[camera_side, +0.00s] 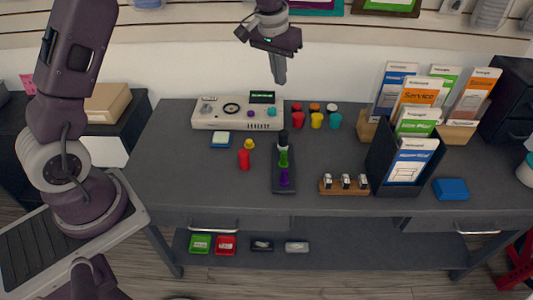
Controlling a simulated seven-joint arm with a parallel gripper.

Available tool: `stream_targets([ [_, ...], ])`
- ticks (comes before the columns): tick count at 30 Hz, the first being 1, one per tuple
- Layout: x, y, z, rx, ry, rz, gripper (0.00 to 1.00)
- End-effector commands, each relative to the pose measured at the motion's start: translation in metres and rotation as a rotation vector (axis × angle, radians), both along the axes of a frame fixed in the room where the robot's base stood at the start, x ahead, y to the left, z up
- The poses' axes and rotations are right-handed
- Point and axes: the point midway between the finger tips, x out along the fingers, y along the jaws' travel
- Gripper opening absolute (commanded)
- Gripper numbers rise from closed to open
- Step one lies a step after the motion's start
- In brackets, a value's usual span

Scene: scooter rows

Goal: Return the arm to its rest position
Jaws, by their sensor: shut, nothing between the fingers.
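My gripper (280,70) hangs at the top middle of the side view, above the back edge of the grey table (340,200). It points down with its fingers together and holds nothing. It is apart from everything on the table. The upper part of its wrist is cut off by the top of the picture, and the link between it and the rest of my arm at the left is out of view.
Several small cups (317,121), a wooden block with watches (345,184), a brochure holder (395,160) and a blue box (451,189) stand rightward.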

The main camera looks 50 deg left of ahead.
Motion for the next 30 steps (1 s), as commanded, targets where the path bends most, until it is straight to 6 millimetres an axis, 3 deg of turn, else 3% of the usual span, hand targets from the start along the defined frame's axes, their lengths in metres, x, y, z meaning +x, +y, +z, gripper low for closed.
stream_targets([
  [1, -0.027, -0.009, 0.038, 0.002, -0.034, -0.02, 0.0],
  [3, -0.071, -0.021, 0.079, 0.006, -0.071, -0.049, 0.0],
  [6, -0.144, -0.037, 0.12, 0.012, -0.127, -0.093, 0.0],
  [9, -0.219, -0.049, 0.135, 0.021, -0.179, -0.136, 0.0],
  [12, -0.28, -0.056, 0.131, 0.03, -0.222, -0.171, 0.0],
  [15, -0.318, -0.059, 0.118, 0.037, -0.25, -0.193, 0.0],
  [19, -0.337, -0.06, 0.109, 0.042, -0.265, -0.208, 0.0],
  [30, -0.339, -0.06, 0.108, 0.043, -0.264, -0.207, 0.0],
])
